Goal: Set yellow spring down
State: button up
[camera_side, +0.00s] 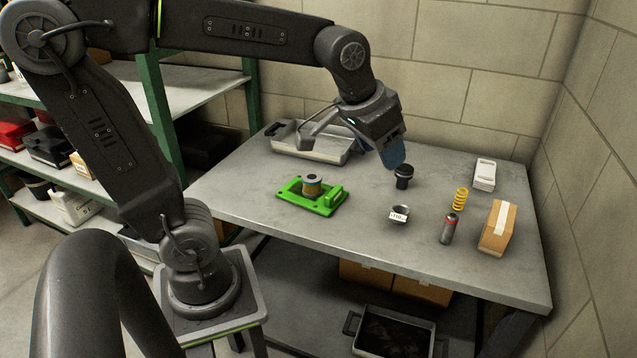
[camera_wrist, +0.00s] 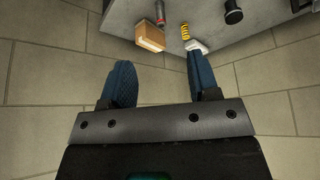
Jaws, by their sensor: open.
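The yellow spring (camera_side: 460,199) stands upright on the grey table (camera_side: 300,222) toward the right side. It also shows in the wrist view (camera_wrist: 185,32), small, near the top. My gripper (camera_side: 392,160) is above the table's back part, left of the spring and apart from it, above the level of the tabletop. In the wrist view my gripper (camera_wrist: 158,85) has its two blue fingers wide apart with nothing between them.
Around the spring are a white box (camera_side: 484,174), a red-topped grey cylinder (camera_side: 448,229) and a cardboard box (camera_side: 497,228). A black part (camera_side: 403,176), a labelled cup (camera_side: 399,216), a green fixture (camera_side: 312,196) and a metal tray (camera_side: 315,150) stand further left. Walls border the table behind and right.

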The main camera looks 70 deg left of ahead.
jog(key=s+d+f, duration=0.1)
jog(key=s+f, duration=0.2)
jog(key=s, duration=0.8)
jog(key=shift+s+d+f+m, duration=0.2)
jog(key=shift+d+f+m, duration=0.05)
jog(key=shift+m, duration=0.15)
dwell(0.3)
